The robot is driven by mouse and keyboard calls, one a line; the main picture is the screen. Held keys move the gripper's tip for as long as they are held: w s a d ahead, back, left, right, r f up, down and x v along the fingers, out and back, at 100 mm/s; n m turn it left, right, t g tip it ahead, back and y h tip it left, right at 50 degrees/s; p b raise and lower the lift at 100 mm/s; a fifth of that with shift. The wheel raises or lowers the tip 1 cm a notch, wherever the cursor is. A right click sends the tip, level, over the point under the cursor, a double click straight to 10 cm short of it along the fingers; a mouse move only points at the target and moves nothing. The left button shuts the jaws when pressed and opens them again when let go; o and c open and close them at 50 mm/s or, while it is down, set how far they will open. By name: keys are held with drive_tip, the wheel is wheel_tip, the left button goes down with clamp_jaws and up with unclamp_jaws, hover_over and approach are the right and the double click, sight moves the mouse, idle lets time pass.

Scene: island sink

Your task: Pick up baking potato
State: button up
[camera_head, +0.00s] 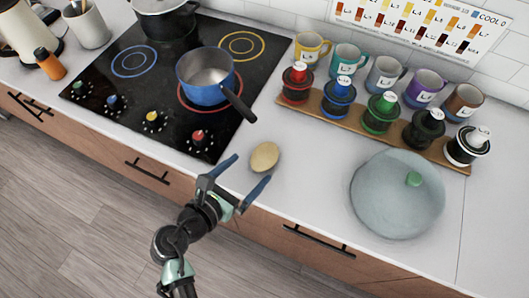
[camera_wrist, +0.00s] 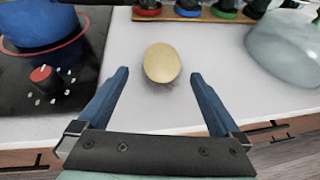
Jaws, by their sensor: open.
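The baking potato (camera_head: 265,157) is a pale yellow-tan oval lying on the white countertop, just right of the cooktop. In the wrist view the potato (camera_wrist: 162,62) sits ahead of the fingertips, roughly centred between them. My gripper (camera_head: 248,170) is open and empty, its two blue fingers spread wide near the counter's front edge. The wrist view also shows the open gripper (camera_wrist: 159,75). The fingers do not appear to touch the potato. Their exact height above the counter is hard to tell.
A blue pot (camera_head: 203,78) stands on the black cooktop (camera_head: 105,95), its handle pointing towards the potato. A wooden rack (camera_head: 345,122) of coloured jars, with mugs behind, stands farther back. A glass lid-like dome (camera_head: 395,205) is at right. Counter around the potato is clear.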

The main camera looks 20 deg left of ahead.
sight(266, 154)
drive_tip(key=x, duration=0.8)
drive_tip(key=shift+w+d, duration=0.15)
drive_tip(key=shift+d, duration=0.1)
drive_tip(key=c, duration=1.4)
drive_tip(key=shift+c, duration=0.5)
drive_tip(key=shift+r, duration=0.1)
